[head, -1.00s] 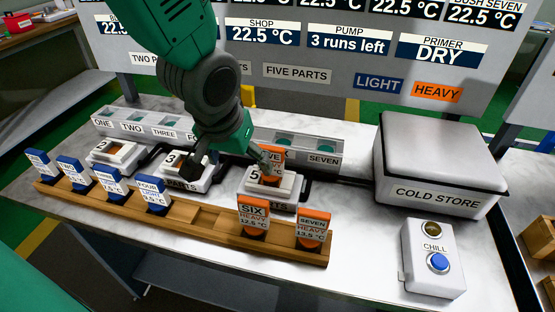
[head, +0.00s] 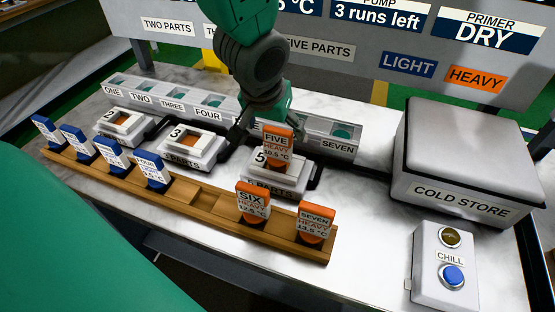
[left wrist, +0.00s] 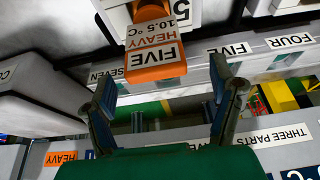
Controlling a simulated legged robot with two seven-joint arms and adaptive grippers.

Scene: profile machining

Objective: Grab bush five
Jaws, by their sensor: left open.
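Bush five (head: 277,147) is an orange block with a white FIVE HEAVY 10.5 °C label. It stands upright in the white 5 PARTS fixture (head: 260,181). In the left wrist view, bush five (left wrist: 156,52) lies ahead of the gap between my two fingers. My left gripper (head: 258,128) is open and empty, just behind and left of bush five in the head view. It also shows in the left wrist view (left wrist: 163,80), its fingers spread wider than the bush and not visibly touching it. My right gripper is not in view.
Bush six (head: 252,203) and bush seven (head: 315,223) stand in the wooden rack (head: 210,204) in front, with several blue bushes at its left. A row of numbered grey pockets (head: 208,114) lies behind. The cold store (head: 462,200) and chill button (head: 453,276) are at the right.

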